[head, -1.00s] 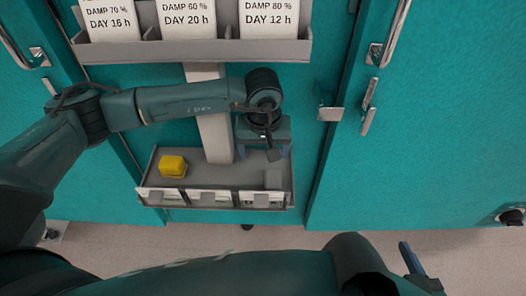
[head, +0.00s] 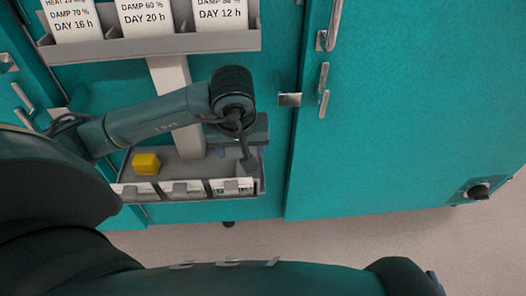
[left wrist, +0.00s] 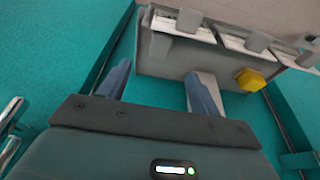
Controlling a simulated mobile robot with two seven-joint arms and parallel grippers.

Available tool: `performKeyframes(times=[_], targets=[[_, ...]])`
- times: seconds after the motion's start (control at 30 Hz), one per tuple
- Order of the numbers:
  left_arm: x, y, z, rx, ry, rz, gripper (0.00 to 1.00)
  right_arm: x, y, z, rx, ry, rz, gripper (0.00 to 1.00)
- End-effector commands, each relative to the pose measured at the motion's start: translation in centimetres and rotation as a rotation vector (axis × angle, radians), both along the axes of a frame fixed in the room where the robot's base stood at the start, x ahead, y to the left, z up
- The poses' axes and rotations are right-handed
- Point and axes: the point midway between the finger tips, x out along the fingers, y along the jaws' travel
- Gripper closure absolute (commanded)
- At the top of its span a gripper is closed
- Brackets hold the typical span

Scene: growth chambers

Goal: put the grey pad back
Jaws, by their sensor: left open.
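My left gripper (head: 243,153) is open and empty over the right end of a grey tray (head: 190,199) on the low shelf. In the left wrist view its two blue fingers (left wrist: 160,88) are spread apart, with the tray beyond them. The grey pad is hidden behind my gripper and wrist in the head view. A small grey shape (left wrist: 160,45) at the tray's left end in the left wrist view may be the pad, but I cannot tell for sure. A small part of my right gripper (head: 434,282) shows at the lower right edge.
A yellow block (head: 146,163) sits in the tray's left part, behind white labels on its front. A post (head: 178,95) rises to an upper rack (head: 155,47) of printed cards. Teal chamber doors with handles (head: 323,90) stand around. The floor (head: 330,235) in front is clear.

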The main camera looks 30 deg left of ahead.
Motion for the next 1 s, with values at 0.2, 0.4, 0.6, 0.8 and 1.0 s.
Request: performKeyframes(times=[0.2, 0.4, 0.6, 0.8, 1.0], targets=[[-0.3, 0.4, 0.3, 0.007, -0.009, 0.011, 0.36, 0.0, 0.1, 0.1, 0.001, -0.002, 0.002, 0.41], [-0.2, 0.4, 0.2, 0.006, -0.008, 0.010, 0.36, 0.1, 0.1, 0.2, 0.001, -0.006, 0.002, 0.41], [0.1, 0.6, -1.3, 0.006, -0.002, 0.012, 0.36, 0.1, 0.1, -0.1, -0.003, -0.005, 0.005, 0.41], [0.9, 1.2, -4.9, 0.006, -0.001, 0.012, 0.36, 0.3, 0.3, -0.8, -0.019, -0.005, 0.015, 0.41], [2.0, 1.7, -8.6, 0.004, -0.003, 0.011, 0.36, 0.5, 0.6, -1.6, -0.034, -0.003, 0.028, 0.41]])
